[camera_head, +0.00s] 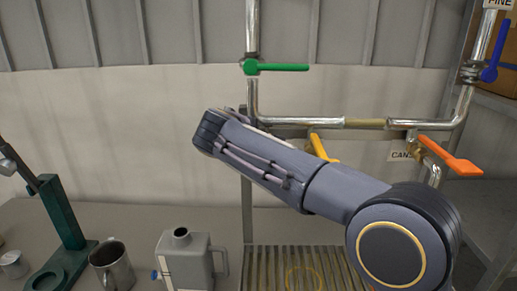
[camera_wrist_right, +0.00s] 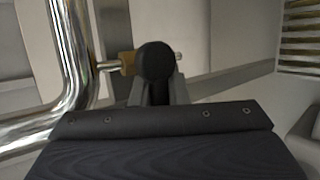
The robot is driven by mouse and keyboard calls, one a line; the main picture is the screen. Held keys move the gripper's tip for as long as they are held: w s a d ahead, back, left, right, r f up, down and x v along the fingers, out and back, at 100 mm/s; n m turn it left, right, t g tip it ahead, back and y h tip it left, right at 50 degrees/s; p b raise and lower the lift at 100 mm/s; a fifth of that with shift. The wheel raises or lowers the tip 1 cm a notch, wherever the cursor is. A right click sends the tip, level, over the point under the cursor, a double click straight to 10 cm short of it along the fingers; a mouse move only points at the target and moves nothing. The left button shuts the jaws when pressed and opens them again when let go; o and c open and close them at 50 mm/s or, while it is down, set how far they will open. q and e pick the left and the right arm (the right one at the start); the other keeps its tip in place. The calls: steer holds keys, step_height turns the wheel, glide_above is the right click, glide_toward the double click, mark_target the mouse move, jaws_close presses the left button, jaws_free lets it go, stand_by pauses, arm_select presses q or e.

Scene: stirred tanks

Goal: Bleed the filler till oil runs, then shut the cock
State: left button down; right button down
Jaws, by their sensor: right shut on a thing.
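My right gripper (camera_wrist_right: 156,88) is in the right wrist view, shut on a round black knob (camera_wrist_right: 155,61). The knob sits on a small brass cock (camera_wrist_right: 127,62), joined by a short steel stem to a shiny bent pipe (camera_wrist_right: 70,70). A short metal end pokes out on the knob's other side. I see no oil running; the cock's opening is not clear. In the head view my right forearm crosses the middle, and the gripper and cock are hidden behind it. My left gripper is in neither view.
Pipes carry green (camera_head: 280,67), yellow (camera_head: 320,148), orange (camera_head: 452,157) and blue (camera_head: 491,60) levers. Below are a slatted grate (camera_head: 258,262), a grey jug (camera_head: 196,262), a metal mug (camera_head: 114,268) and a green stand (camera_head: 66,215). The bench is clear behind the jug.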

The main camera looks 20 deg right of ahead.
stand_by(0.5)
steer(key=c, duration=1.4)
jaws_free()
steer(key=shift+r, duration=0.1)
steer(key=v, duration=0.7)
steer(key=shift+s+a+r+b, duration=0.2)
steer(key=shift+s+b, duration=0.1)
steer(key=shift+b, duration=0.15)
steer(key=s+a+r, duration=0.1)
steer(key=s+r, duration=0.1)
steer(key=s, duration=0.3)
steer(key=shift+s+a, duration=0.35)
steer(key=shift+a, duration=0.05)
steer(key=shift+f, duration=0.1)
